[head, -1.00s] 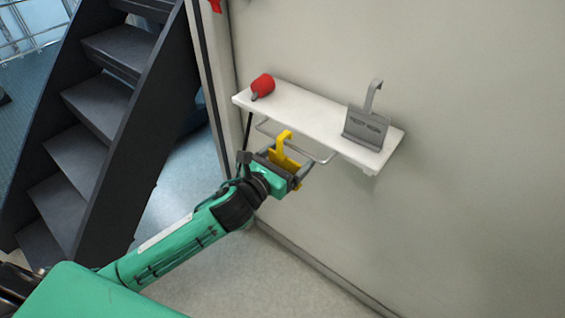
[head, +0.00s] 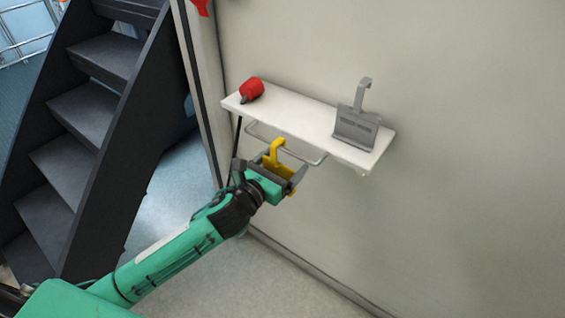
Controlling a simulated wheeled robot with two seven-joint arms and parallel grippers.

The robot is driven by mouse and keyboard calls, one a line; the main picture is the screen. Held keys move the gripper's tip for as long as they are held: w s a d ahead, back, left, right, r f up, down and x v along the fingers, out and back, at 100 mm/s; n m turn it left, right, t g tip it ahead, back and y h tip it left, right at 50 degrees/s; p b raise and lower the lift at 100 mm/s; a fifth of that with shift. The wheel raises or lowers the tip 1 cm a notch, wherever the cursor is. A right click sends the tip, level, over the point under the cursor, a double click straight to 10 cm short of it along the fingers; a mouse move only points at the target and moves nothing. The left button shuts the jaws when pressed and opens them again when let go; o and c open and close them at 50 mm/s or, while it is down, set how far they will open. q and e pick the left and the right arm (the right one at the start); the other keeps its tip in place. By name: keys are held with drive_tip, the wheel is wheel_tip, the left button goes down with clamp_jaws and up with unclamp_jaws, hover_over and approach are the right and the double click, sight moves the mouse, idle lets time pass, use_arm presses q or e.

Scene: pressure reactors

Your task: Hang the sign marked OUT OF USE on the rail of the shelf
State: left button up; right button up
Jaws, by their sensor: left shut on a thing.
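My left gripper (head: 283,187) is shut on a yellow sign (head: 280,169) with a hook at its top. The gripper hides much of the sign, and no lettering on it can be read. The sign's hook overlaps the thin grey rail (head: 312,161) along the front of the white shelf (head: 300,116); I cannot tell whether it is over the rail or only in front of it. A grey hooked sign (head: 355,130) stands on the right part of the shelf, its dark lettering too small to read surely. My right gripper is not in view.
A red object with a dark tip (head: 251,89) lies at the shelf's left end. The pale wall (head: 460,140) is close behind the shelf. Dark stairs (head: 85,120) rise at the left. The floor below the shelf looks clear.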

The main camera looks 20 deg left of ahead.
use_arm(q)
drive_tip(key=o, duration=0.9)
drive_tip(key=shift+s+a, duration=0.15)
drive_tip(key=shift+s, duration=0.2)
drive_tip(key=shift+b+v, duration=1)
drive_tip(key=shift+v, duration=5.55)
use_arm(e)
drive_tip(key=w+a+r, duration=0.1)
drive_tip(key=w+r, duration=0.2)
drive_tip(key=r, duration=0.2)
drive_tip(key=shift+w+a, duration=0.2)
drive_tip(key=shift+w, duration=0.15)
